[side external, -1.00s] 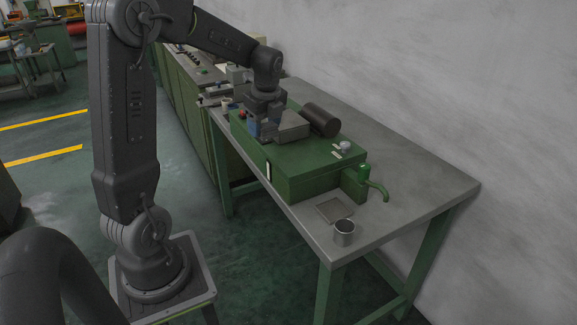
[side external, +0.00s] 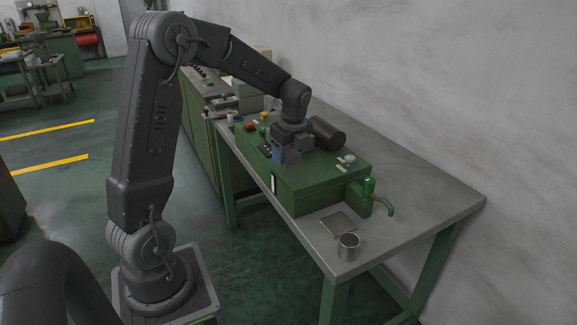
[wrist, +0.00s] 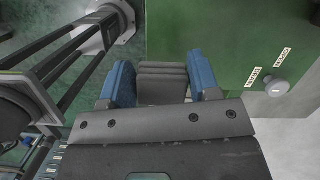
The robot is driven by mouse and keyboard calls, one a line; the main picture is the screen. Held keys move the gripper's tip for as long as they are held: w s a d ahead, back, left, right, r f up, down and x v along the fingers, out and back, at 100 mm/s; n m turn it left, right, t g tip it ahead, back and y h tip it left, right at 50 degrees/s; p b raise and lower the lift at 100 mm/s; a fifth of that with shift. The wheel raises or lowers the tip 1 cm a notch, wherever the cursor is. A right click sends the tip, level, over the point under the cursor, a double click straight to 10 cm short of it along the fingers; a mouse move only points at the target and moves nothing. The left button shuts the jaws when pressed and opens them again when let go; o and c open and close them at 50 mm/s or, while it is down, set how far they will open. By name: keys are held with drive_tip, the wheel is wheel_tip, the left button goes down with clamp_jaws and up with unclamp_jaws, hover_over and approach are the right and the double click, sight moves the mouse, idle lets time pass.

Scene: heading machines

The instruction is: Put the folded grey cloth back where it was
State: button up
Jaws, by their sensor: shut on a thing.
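The folded grey cloth (wrist: 162,83) shows as stacked grey layers between the two blue fingers of my gripper (wrist: 163,88) in the wrist view. My gripper is shut on it. In the side external view my gripper (side external: 287,158) points down at the near long edge of the green machine box (side external: 315,182). There the cloth is mostly hidden by the gripper. I cannot tell whether the cloth touches the box top. In the wrist view, one finger is beyond the box edge and the other over its green top (wrist: 215,40).
A dark cylinder (side external: 327,133) lies on the box behind my gripper. A knob (side external: 349,160) and a green crank handle (side external: 380,200) are at the box's right end. A thin flat rectangle (side external: 338,223) and a metal cup (side external: 348,246) are on the table. The table's right part is clear.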

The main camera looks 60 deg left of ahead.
sight(288, 175)
drive_tip(key=shift+d+x, duration=0.2)
drive_tip(key=shift+x, duration=0.8)
drive_tip(key=shift+d+x, duration=0.25)
drive_tip(key=shift+x, duration=0.75)
drive_tip(key=shift+w+f, duration=0.1)
drive_tip(key=shift+f, duration=0.05)
drive_tip(key=shift+f, duration=0.15)
drive_tip(key=o, duration=1.2)
